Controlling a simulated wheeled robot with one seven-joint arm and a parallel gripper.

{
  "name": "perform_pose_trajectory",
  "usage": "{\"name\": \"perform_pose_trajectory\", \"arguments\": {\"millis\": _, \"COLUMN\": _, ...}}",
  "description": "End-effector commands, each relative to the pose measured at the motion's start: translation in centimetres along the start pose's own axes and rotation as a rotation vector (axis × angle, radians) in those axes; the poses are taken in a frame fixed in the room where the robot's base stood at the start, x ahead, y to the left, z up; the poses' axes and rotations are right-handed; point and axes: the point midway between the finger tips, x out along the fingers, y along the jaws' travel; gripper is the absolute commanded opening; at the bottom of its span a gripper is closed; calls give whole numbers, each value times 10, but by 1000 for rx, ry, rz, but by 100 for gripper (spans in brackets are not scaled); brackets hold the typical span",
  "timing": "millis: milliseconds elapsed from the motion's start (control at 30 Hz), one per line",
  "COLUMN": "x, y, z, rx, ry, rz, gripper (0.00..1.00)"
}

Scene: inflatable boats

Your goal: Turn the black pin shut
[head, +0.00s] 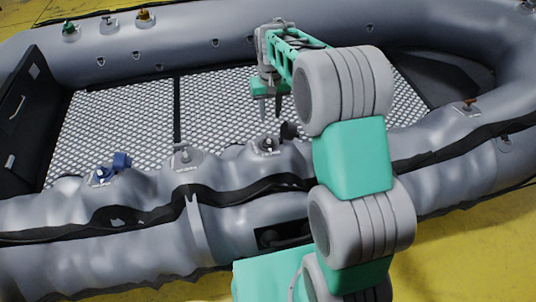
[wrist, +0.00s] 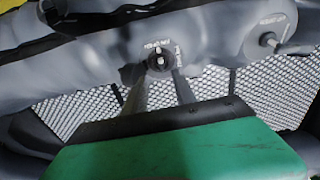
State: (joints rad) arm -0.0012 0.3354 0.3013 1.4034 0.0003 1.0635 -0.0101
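The black pin (head: 268,145) sits in a round valve on the near grey tube. It shows in the wrist view as a dark round centre with a light tip (wrist: 160,60), with white lettering beside it. A black cap (head: 289,130) lies beside the valve, also seen in the wrist view (wrist: 132,73). My gripper (head: 270,112) points down over the boat's inside, just beyond the valve. In the wrist view its two fingers (wrist: 160,83) are apart with nothing between them, close to the valve. Contact with the pin cannot be told.
A grey-pin valve (head: 185,155) and a blue valve with its cap (head: 122,160) are farther left on the near tube. An orange-brown valve (head: 467,106) is at the right. Green (head: 69,29) and orange (head: 145,16) valves sit on the far tube. The textured floor (head: 120,110) is clear.

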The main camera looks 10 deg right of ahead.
Motion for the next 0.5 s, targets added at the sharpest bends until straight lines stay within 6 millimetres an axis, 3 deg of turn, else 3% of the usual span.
{"name": "perform_pose_trajectory", "arguments": {"millis": 33, "x": 47, "y": 0, "z": -12, "rx": 0, "ry": -18, "rz": 0, "gripper": 33}}
{"name": "perform_pose_trajectory", "arguments": {"millis": 100, "x": 70, "y": 1, "z": -22, "rx": 1, "ry": -32, "rz": 0, "gripper": 33}}
{"name": "perform_pose_trajectory", "arguments": {"millis": 300, "x": 91, "y": 1, "z": -27, "rx": 1, "ry": -42, "rz": -1, "gripper": 33}}
{"name": "perform_pose_trajectory", "arguments": {"millis": 500, "x": 130, "y": 1, "z": -24, "rx": 1, "ry": -42, "rz": -1, "gripper": 33}}
